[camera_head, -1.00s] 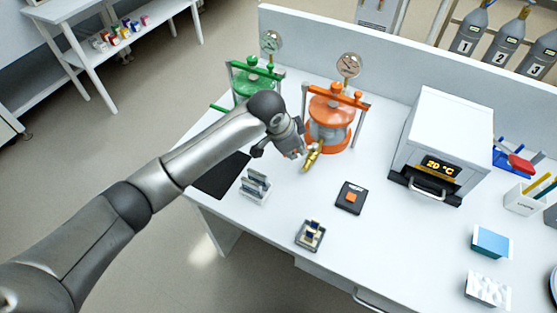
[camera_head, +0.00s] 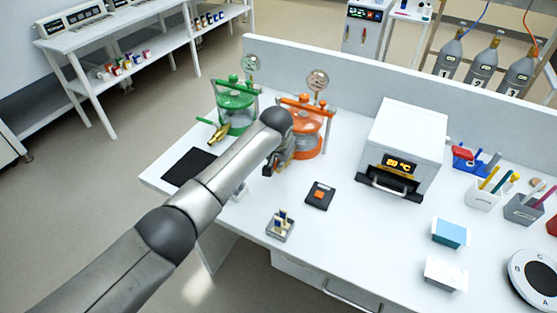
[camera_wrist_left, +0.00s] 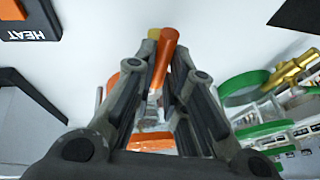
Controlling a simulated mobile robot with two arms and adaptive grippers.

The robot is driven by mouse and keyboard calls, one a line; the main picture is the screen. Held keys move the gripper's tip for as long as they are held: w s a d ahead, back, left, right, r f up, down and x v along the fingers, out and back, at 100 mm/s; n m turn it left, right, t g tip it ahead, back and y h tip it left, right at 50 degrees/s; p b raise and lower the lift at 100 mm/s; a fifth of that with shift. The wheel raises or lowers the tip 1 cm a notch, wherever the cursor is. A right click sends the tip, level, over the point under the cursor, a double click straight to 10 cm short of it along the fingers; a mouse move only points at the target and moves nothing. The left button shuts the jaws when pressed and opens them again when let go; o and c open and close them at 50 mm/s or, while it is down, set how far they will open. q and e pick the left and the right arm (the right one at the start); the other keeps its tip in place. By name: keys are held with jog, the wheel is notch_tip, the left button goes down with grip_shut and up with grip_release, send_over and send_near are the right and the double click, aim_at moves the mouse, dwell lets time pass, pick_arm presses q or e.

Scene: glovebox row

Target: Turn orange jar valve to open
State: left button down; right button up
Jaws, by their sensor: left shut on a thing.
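The orange jar (camera_head: 308,139) stands on the white bench, with an orange clamp frame over its lid and a gauge on top. My left gripper (camera_head: 274,164) is at the jar's front left, and my own arm hides much of it. In the left wrist view its two fingers (camera_wrist_left: 163,70) are closed on the orange valve handle (camera_wrist_left: 164,55), which sticks out past the fingertips. A yellow brass part shows beside the handle's end. The jar's orange rim (camera_wrist_left: 150,141) shows behind the fingers. The rest of the valve is hidden. My right gripper is in neither view.
The green jar (camera_head: 235,107) with its brass valve (camera_head: 220,131) stands to the left. A black mat (camera_head: 188,167) lies in front of it.

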pick_arm(q)
jog(key=shift+d, duration=0.1)
dwell(0.3)
jog(key=c, duration=1.5)
grip_release()
jog(key=shift+o, duration=0.2)
jog(key=v, duration=1.2)
jog(key=shift+d, duration=0.1)
